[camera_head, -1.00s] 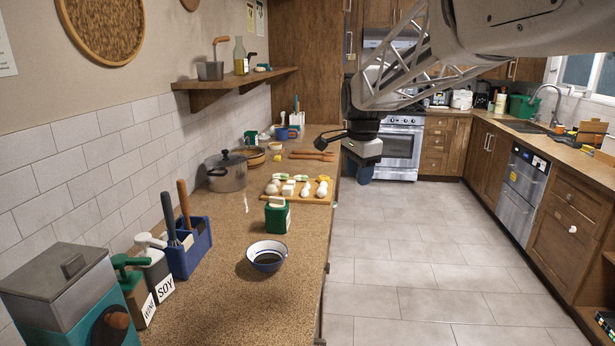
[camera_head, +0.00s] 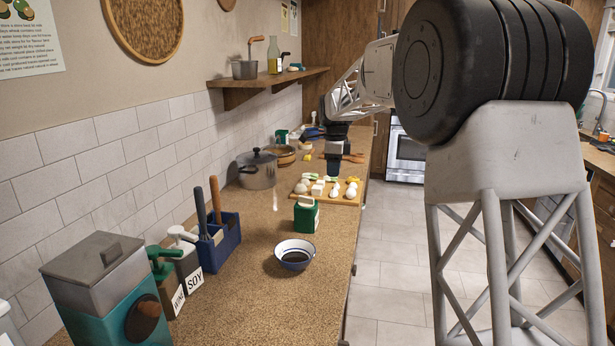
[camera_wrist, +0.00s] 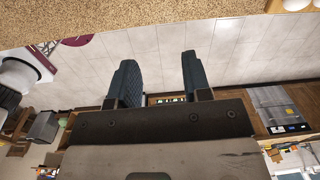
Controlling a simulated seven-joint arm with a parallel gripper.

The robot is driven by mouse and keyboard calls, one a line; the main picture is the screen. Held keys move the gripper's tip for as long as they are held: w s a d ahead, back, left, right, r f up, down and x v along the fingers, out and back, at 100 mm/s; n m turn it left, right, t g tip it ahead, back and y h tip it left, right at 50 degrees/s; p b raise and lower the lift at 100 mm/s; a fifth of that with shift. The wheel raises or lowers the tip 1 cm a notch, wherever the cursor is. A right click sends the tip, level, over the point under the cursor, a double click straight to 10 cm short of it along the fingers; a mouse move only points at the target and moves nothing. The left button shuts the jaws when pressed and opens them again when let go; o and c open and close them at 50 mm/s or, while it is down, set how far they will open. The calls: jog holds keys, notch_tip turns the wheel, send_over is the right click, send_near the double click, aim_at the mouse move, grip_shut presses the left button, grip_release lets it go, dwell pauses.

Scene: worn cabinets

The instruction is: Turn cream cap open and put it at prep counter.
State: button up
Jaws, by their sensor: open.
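A small green container with a white cap (camera_head: 306,216) stands upright on the speckled counter (camera_head: 240,285) in the head view. It looks like the cream, but no label is readable. The cap appears to be on it. The green container is not seen in the wrist view.
A cutting board (camera_head: 345,200) with eggs and vegetables lies beyond the green container. A lidded pot (camera_head: 257,172) stands left of it, and a bowl of dark liquid (camera_head: 294,254) in front. Soy (camera_head: 185,255) and wine dispensers and a blue utensil caddy (camera_head: 219,242) line the left.

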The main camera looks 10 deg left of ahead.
aim_at(306, 202)
jog(key=w+a+f+m, duration=0.1)
jog(key=w+a+f, duration=0.1)
jog(key=a, duration=0.1)
jog(key=w+a+f+m, duration=0.1)
jog(key=w+a+f, duration=0.1)
jog(key=a, duration=0.1)
jog(key=w+a+f+m, duration=0.1)
jog(key=w+a+f, duration=0.1)
jog(key=w+a, duration=0.1)
jog(key=shift+a+f, duration=0.25)
jog(key=shift+a, duration=0.35)
jog(key=shift+f, duration=3.95)
grip_shut()
jog(key=c, duration=0.7)
grip_release()
jog(key=shift+c, duration=0.2)
grip_shut()
jog(key=shift+r, duration=0.65)
